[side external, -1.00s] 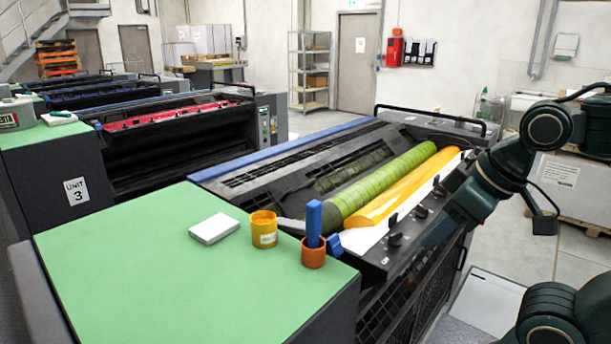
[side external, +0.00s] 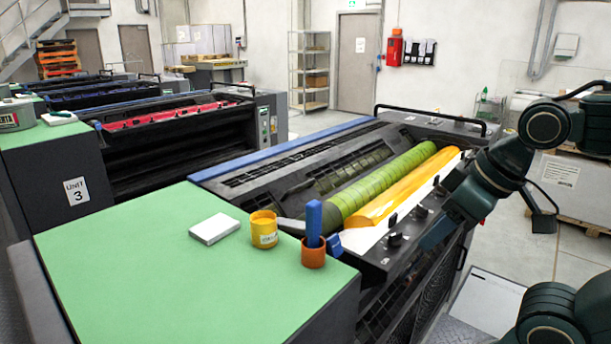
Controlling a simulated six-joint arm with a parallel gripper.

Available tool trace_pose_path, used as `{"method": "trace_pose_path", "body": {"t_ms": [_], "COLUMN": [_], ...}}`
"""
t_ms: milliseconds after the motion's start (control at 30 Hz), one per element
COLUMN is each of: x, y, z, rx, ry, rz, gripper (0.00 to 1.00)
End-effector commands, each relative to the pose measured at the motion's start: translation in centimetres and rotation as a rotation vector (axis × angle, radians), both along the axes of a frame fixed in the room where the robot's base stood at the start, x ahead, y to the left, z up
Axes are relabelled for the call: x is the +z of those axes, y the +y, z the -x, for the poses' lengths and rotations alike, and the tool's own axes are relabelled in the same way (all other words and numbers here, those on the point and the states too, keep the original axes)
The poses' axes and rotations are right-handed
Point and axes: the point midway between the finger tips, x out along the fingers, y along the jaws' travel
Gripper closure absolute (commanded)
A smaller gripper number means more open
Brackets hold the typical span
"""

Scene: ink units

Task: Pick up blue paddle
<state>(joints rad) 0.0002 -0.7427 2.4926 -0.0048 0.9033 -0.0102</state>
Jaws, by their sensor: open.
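The blue paddle (side external: 314,217) stands upright in a small orange cup (side external: 313,257) near the right edge of the green-topped cabinet. Its lower end is hidden inside the cup. My gripper (side external: 430,238) hangs at the end of the dark teal arm, right of the cup and well apart from the paddle, against the side of the press. It appears open and empty, but its fingers are small and hard to make out.
A yellow cup (side external: 263,230) stands just left of the orange cup. A white block (side external: 214,229) lies farther left. The green top (side external: 160,275) has wide clear room.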

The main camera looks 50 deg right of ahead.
Motion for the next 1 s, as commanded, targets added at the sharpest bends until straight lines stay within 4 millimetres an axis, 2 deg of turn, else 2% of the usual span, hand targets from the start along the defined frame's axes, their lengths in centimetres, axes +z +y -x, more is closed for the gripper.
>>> {"method": "trace_pose_path", "body": {"t_ms": [167,367,700,1000], "x": [0.8,2.3,4.3,4.4], "y": [0.5,1.6,3.3,4.0], "z": [-1.1,-3.8,-9.8,-15.4], "rx": [0.08,0.281,0.73,1.14], "ry": [0.027,0.083,0.179,0.234], "rz": [0.022,0.071,0.163,0.224], "gripper": [0.55,0.55,0.55,0.55]}}
